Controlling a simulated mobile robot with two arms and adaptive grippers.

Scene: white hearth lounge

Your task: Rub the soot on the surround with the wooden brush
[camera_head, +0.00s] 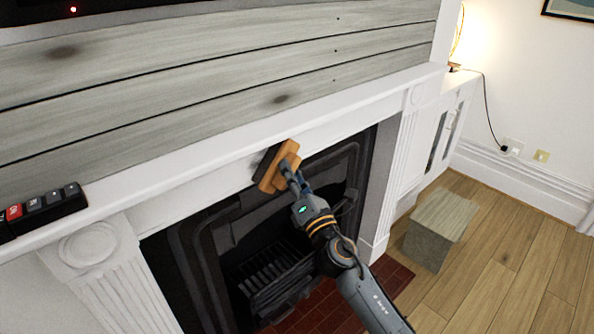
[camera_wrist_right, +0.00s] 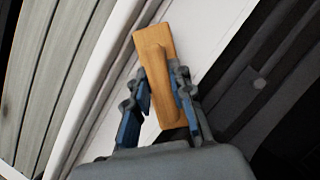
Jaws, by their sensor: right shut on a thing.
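The wooden brush (camera_head: 279,167) is in my right gripper (camera_head: 297,180), against the white fireplace surround (camera_head: 225,179) just under the mantel shelf. Its dark bristle side faces the surround. In the right wrist view the brush (camera_wrist_right: 155,45) shows its orange wooden back and raised handle, with the blue finger pads of the gripper (camera_wrist_right: 160,98) on both sides of the handle. A dark patch of soot (camera_head: 257,162) shows beside the brush's left edge, partly hidden by the brush. I cannot tell how far it extends behind it. My left gripper is not in view.
The mantel shelf (camera_head: 330,104) runs above the brush, with a dark block-shaped object (camera_head: 45,209) at its left end. The black fireplace insert and grate (camera_head: 268,275) lie below. A wooden box (camera_head: 437,230) stands on the floor at right, where the floor is otherwise clear.

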